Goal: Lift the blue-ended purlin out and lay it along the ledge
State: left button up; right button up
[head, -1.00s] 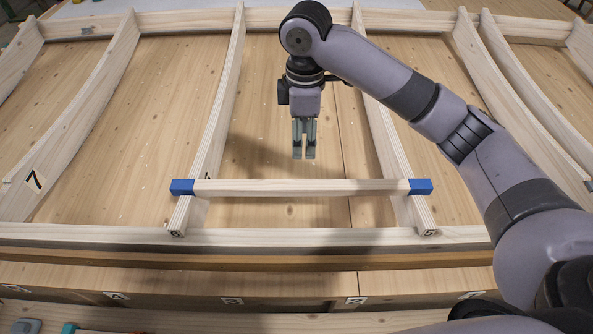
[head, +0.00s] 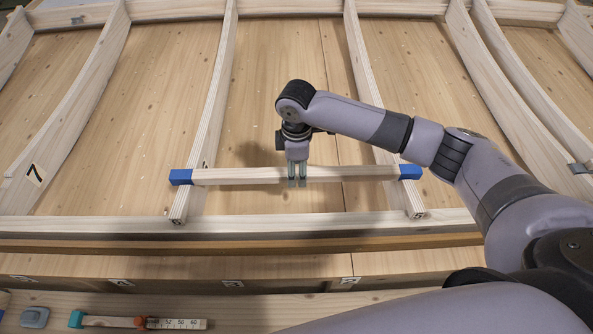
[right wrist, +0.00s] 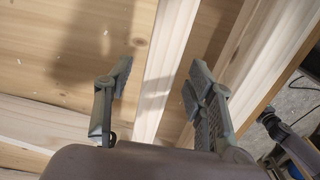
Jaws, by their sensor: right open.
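The blue-ended purlin (head: 240,174) lies crosswise over two curved ribs in the head view, with a blue block at its left end (head: 181,177) and another at its right end (head: 410,171). My right gripper (head: 297,182) points down at the purlin's middle, its open fingers overlapping it in the picture. In the right wrist view a pale timber, seemingly the purlin (right wrist: 163,55), runs between the spread fingers (right wrist: 160,75); no grip shows. A brown ledge-like strip (head: 120,244) runs along the front rail. My left gripper is not in view.
Curved ribs (head: 213,90) stand over the plywood, with a long front rail (head: 330,222). Number tags mark the panel below it. A folding rule (head: 175,323), a teal-ended tool (head: 76,319) and a grey item (head: 35,317) lie at front left.

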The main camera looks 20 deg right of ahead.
jog(key=shift+f, duration=0.75)
jog(key=shift+c, duration=0.4)
grip_shut()
